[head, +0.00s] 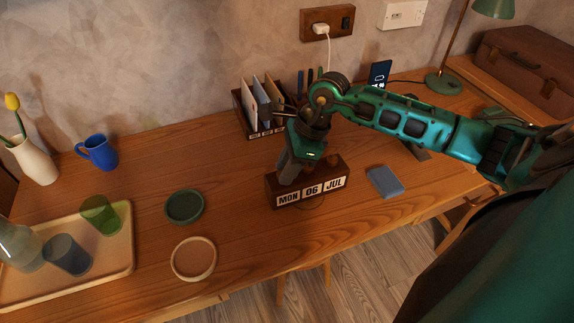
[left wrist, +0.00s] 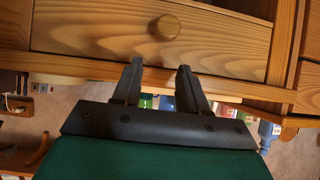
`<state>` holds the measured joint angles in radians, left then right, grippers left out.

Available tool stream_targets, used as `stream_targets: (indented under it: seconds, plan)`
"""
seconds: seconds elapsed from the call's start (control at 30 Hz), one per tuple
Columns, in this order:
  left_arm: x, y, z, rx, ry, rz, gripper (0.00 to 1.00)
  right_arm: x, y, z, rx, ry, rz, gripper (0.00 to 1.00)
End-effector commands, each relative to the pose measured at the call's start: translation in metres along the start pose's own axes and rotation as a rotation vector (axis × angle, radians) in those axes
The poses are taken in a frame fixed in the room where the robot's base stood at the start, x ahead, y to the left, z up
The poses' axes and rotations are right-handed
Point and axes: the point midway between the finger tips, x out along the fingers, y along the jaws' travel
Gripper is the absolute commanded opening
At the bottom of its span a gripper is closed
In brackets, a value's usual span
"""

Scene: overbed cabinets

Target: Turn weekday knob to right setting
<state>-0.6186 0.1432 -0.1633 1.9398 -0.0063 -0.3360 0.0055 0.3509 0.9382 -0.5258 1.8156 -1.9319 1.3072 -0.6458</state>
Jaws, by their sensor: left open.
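A wooden block calendar (head: 340,170) stands on the desk in the head view. Its white windows read MON, 06 and JUL, with the weekday window (head: 288,198) at the left. My right gripper (head: 288,176) points down at the left end of the calendar's top, above the weekday window. It covers the place where the weekday knob would be, so I cannot see that knob, nor whether the fingers close on it. My left gripper (left wrist: 160,68) shows in the left wrist view, open and empty, away from the calendar.
A wooden organizer (head: 243,118) with files stands behind the calendar. A grey-blue notebook (head: 384,182) lies to its right. A green dish (head: 185,206) and a round tan dish (head: 176,260) lie to its left. A wooden drawer front (left wrist: 90,30) fills the top of the left wrist view.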

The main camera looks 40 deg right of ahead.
Motion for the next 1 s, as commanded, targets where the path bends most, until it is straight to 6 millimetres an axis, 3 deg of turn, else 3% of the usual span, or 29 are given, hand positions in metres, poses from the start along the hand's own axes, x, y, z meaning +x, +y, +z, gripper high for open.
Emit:
stream_targets:
  seconds: [0.3, 0.67, 1.0]
  plan:
    - [-0.0007, 0.0001, 0.0011, -0.001, -0.002, 0.000, 0.43, -0.0003, -0.0001, -0.0001, 0.000, 0.000, 0.000, 0.00]
    - [-0.0021, 0.0007, 0.0041, -0.002, -0.008, 0.001, 0.43, -0.0003, 0.0005, -0.0005, 0.048, 0.001, -0.021, 0.00]
    - [-0.0015, 0.0007, 0.0049, -0.002, -0.008, 0.000, 0.43, -0.0001, 0.0032, 0.0001, 0.260, 0.001, -0.110, 0.00]
